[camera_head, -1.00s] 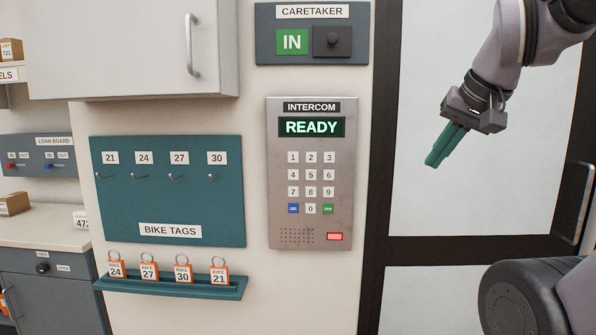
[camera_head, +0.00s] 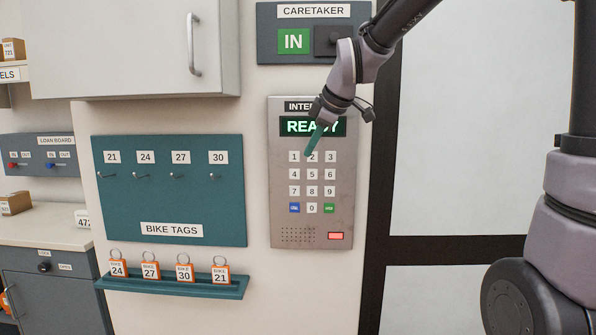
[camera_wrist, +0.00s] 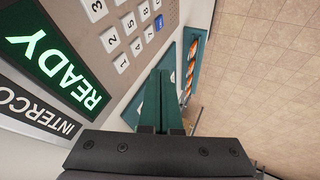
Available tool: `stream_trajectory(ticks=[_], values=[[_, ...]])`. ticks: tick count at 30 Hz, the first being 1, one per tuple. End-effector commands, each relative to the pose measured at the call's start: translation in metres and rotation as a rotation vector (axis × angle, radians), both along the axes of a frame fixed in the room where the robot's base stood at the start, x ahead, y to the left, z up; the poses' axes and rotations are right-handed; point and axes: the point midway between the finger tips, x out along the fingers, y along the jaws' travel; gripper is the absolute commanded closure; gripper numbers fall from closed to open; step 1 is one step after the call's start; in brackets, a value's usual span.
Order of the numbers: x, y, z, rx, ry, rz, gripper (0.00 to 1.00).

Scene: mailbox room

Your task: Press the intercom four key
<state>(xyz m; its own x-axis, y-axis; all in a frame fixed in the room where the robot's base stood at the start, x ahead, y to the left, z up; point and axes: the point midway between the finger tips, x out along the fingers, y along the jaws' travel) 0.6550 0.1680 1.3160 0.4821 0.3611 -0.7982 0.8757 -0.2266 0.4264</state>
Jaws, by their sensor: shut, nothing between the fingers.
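The intercom panel (camera_head: 340,220) is a grey metal plate on the wall, its screen (camera_head: 295,125) lit with READY. The four key (camera_head: 294,174) is a white square at the left of the second row, uncovered. It also shows in the wrist view (camera_wrist: 137,47). My gripper (camera_head: 309,154) has green fingers, shut and empty, pointing down and slightly left in front of the panel. In the head view its tips appear between the one and two keys, above the four key. In the wrist view the fingertips (camera_wrist: 160,72) seem apart from the keys.
A teal bike tags board (camera_head: 170,205) and a ledge (camera_head: 175,285) with several orange tags are to the left. The caretaker panel (camera_head: 265,45) with a dark knob is above. A dark-framed glazed door (camera_head: 460,150) is to the right.

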Motion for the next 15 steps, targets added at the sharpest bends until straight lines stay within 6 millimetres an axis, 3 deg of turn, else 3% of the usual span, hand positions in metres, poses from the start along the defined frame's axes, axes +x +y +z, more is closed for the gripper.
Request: stream_trajectory(ticks=[8,15], values=[[0.002,0.001,-0.005,-0.001,0.002,-0.002,1.00],[0.020,0.015,-0.037,-0.001,0.006,0.001,1.00]])
